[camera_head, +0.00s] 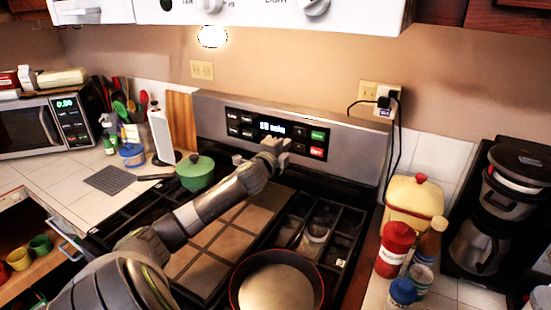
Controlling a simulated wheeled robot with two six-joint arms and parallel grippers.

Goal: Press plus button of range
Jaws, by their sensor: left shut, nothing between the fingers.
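The range (345,160) stands against the wall with a control panel at its back, holding a lit display (272,127). Small dark buttons (240,123) lie left of the display. A green button (318,135) and a red button (316,152) lie right of it. My left gripper (276,146) is shut and empty, its tip just below the display in front of the panel. I cannot tell whether it touches the panel. The plus button is too small to make out or is hidden by the gripper. My right gripper is not in view.
A green lidded pot (195,171) sits on the cooktop left of my arm, a red-rimmed pan (276,283) at the front. A yellow canister (414,204), red bottle (395,248) and coffee maker (497,215) stand right of the range. A microwave (35,127) stands far left.

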